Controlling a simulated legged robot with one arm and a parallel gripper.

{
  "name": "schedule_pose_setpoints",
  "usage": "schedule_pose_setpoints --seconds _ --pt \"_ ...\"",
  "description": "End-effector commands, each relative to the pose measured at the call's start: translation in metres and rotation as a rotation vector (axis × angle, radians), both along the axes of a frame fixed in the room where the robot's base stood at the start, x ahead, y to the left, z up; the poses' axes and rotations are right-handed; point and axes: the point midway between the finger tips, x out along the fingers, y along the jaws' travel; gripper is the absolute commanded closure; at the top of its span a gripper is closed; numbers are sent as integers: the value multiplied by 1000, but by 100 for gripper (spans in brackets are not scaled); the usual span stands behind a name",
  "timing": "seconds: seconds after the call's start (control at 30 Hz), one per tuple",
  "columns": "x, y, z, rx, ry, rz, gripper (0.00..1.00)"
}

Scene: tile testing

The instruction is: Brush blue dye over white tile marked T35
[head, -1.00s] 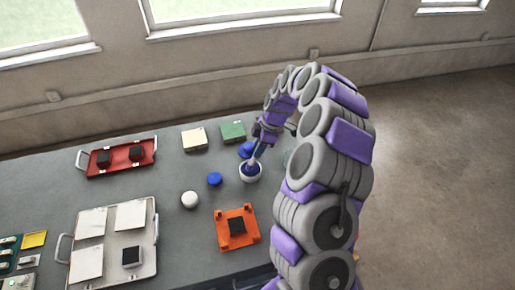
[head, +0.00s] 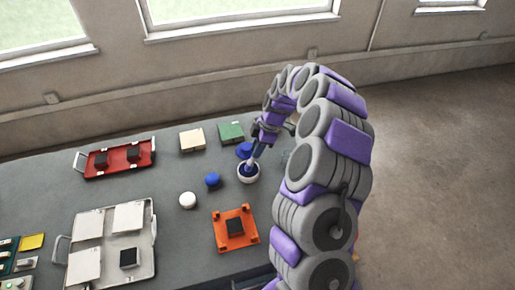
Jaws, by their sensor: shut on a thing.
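My gripper (head: 264,135) is shut on a brush (head: 256,154) that points down. The brush tip reaches into a small white bowl of blue dye (head: 248,175). White tiles (head: 89,224) lie on a white tray (head: 142,266) at the lower left, and a black block (head: 129,258) sits at its lower right. No T35 marking can be read at this size. My arm covers the right end of the table.
A blue lid (head: 212,181) and a white round piece (head: 188,200) lie left of the bowl. An orange fixture (head: 223,238) holds a black block. A red tray (head: 95,171), a cream block (head: 191,139) and a green block (head: 231,132) stand at the back.

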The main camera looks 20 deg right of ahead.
Motion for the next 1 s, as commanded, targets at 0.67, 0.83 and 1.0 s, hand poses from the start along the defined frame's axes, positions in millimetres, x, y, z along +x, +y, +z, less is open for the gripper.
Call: schedule_pose_setpoints --seconds 0.67,0.83,1.0 --pt "-2 0 21 1 0 1 100" --pt "-1 0 34 1 -2 1 100" --pt "-1 0 46 0 -1 1 100"
